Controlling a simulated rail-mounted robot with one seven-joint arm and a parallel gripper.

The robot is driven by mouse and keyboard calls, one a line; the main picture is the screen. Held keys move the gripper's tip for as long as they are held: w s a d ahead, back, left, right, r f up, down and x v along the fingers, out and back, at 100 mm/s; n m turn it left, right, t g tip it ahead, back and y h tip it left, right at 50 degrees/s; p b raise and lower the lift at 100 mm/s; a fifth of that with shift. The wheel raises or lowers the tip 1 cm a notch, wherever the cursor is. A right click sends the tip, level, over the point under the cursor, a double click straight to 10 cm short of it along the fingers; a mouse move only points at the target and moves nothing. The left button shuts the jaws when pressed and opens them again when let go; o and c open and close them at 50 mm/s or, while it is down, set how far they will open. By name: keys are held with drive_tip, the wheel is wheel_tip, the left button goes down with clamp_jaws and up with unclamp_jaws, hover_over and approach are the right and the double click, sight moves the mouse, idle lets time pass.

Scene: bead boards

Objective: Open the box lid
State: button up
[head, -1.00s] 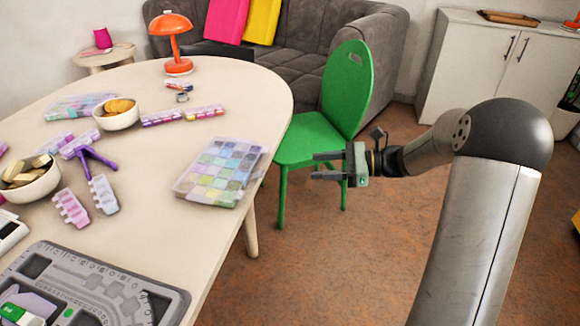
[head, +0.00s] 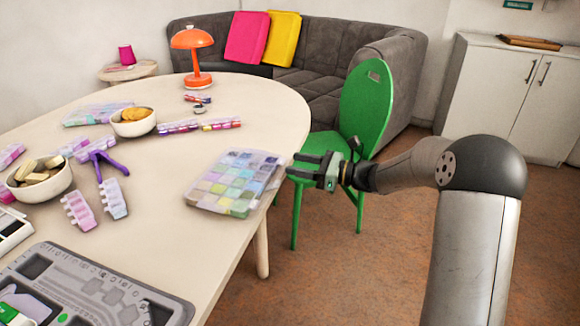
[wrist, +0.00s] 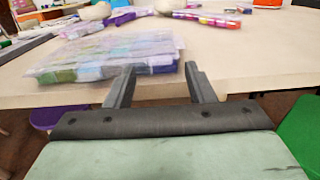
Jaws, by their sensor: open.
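A clear bead box (head: 235,183) with several compartments of green, blue and purple beads lies flat near the right edge of the table. Its clear lid (head: 255,163) appears to lie down over the compartments. My gripper (head: 295,167) is open and empty just right of the box, at about the table's edge. In the wrist view the box (wrist: 112,55) lies ahead and to the left. The two fingers (wrist: 158,72) point toward its near right side, apart from each other. Whether a finger touches the box I cannot tell.
The cream table (head: 165,220) also carries a grey bead board (head: 100,290), bowls (head: 134,122), purple pliers (head: 100,160), small bead cases (head: 200,124) and an orange lamp (head: 196,50). A green chair (head: 365,105) stands behind my gripper.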

drive_tip(key=shift+x, duration=1.45)
clamp_jaws()
